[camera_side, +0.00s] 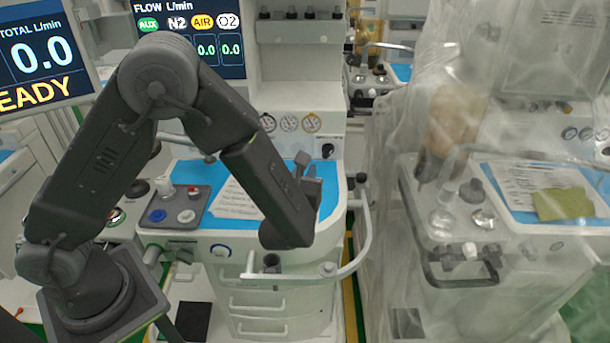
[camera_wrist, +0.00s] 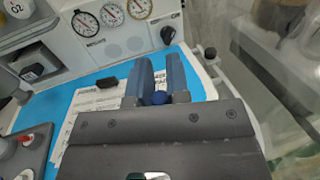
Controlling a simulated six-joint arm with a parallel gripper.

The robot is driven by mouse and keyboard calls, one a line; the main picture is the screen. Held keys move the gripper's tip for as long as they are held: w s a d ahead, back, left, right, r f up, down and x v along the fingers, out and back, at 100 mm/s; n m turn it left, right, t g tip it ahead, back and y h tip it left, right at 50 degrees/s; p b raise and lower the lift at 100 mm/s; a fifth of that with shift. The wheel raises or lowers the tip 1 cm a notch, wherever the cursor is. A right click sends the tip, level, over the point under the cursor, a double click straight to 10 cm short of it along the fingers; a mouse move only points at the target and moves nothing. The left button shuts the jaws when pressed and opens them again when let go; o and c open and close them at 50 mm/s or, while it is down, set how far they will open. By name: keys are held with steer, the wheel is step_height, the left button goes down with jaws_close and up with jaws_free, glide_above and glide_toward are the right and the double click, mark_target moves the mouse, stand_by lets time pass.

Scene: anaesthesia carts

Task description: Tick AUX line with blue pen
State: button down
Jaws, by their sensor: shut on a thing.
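My gripper (camera_side: 307,170) hangs over the right part of the blue work surface of the near cart. In the wrist view its two fingers (camera_wrist: 160,80) are close together around a blue pen, whose rounded blue end (camera_wrist: 159,98) shows between them. The rest of the pen is hidden, and I cannot make it out in the side view. A white printed sheet (camera_side: 232,198) lies on the blue surface, left of my gripper and partly behind my arm. It also shows in the wrist view (camera_wrist: 92,106), left of and behind the fingers. The AUX line is too small to read.
A small black object (camera_wrist: 108,83) lies at the sheet's far edge. A grey tray (camera_side: 187,207) with knobs is left of the sheet. Gauges (camera_side: 290,124) line the panel behind. A white rail (camera_side: 366,235) curves around the cart's right side. A plastic-draped cart (camera_side: 470,270) stands at right.

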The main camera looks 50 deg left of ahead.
step_height(320, 180, up, 6)
steer(key=shift+r, duration=0.15)
stand_by(0.6)
